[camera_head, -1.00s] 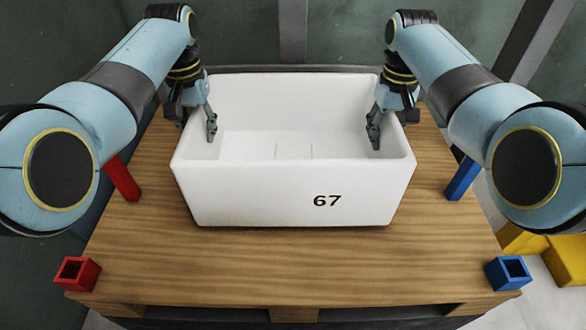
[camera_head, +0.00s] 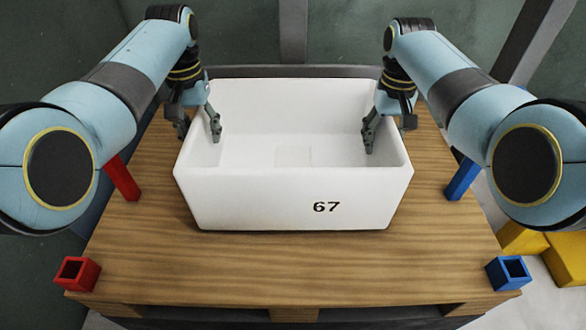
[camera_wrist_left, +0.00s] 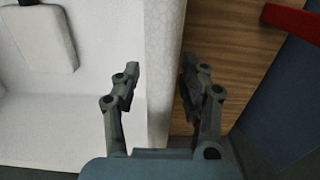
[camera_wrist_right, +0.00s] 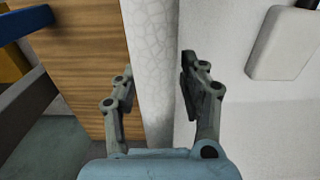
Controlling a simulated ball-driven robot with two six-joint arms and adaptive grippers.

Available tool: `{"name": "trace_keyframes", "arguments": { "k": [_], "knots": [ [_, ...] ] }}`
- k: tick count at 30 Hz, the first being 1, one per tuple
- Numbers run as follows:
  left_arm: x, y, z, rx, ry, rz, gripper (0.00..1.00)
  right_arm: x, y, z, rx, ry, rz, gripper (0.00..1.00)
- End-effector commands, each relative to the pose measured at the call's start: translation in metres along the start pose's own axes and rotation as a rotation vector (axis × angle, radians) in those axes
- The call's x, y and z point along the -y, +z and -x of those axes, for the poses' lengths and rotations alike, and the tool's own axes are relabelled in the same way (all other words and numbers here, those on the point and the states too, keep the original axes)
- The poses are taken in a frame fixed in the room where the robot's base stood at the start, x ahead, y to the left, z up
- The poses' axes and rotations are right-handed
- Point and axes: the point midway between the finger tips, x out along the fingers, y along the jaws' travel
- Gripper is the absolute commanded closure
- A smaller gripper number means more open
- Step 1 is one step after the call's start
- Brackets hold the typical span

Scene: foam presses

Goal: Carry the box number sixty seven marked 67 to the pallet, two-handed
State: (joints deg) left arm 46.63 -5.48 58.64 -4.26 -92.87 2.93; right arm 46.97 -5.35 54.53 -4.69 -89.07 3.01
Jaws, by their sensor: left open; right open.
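The white open box marked 67 (camera_head: 290,197) sits upright on the wooden pallet (camera_head: 300,265), its number on the near wall. My left gripper (camera_head: 198,128) is open around the box's left wall, one finger inside and one outside. The left wrist view shows the wall's rim (camera_wrist_left: 162,70) between its spread fingers (camera_wrist_left: 160,85). My right gripper (camera_head: 387,127) is open at the right wall; its inner finger shows inside the box. The right wrist view shows the rim (camera_wrist_right: 153,70) between its spread fingers (camera_wrist_right: 157,85).
Yellow blocks (camera_head: 566,262) lie on the floor at the right. The pallet's near strip is bare.

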Motion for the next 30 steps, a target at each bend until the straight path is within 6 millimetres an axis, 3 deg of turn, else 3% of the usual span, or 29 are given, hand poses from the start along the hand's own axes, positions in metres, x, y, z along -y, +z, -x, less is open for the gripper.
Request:
{"name": "trace_keyframes", "arguments": {
  "k": [9, 15, 22, 30],
  "knots": [
    [-0.001, -0.002, 0.069, -0.006, 0.001, 0.0, 0.57, 0.0, 0.0, 0.0, 0.0, 0.0, 0.0, 0.57],
    [0.0, -0.001, 0.1, -0.003, 0.0, 0.0, 0.57, 0.0, 0.0, 0.0, 0.0, 0.0, 0.0, 0.57],
    [0.0, 0.0, 0.11, -0.001, 0.0, 0.0, 0.57, 0.0, -0.001, 0.013, -0.003, 0.0, 0.0, 0.57],
    [0.0, 0.0, 0.11, -0.001, 0.0, 0.0, 0.57, 0.0, -0.001, 0.072, -0.004, 0.0, -0.001, 0.57]
  ]
}}
